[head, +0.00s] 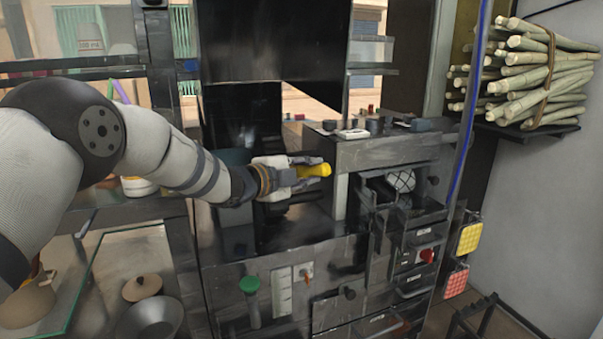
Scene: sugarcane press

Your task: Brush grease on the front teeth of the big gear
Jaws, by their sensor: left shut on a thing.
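My left arm comes in from the left and its gripper (298,172) is shut on a yellow object (317,171). I cannot tell if the yellow object is the grease brush; no bristles show clearly. The gripper is held above the dark deck of the press (300,228), left of the raised grey housing (385,150). I cannot make out the big gear or its teeth; that area is dark and partly behind my arm. A ridged, pale-patterned roller (401,180) shows in the housing's front opening. My right gripper is out of view.
Bundled cane (540,75) lies on a shelf at the upper right. Yellow (469,238) and red (457,280) pads hang at the right. A metal bowl (152,318) sits lower left.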

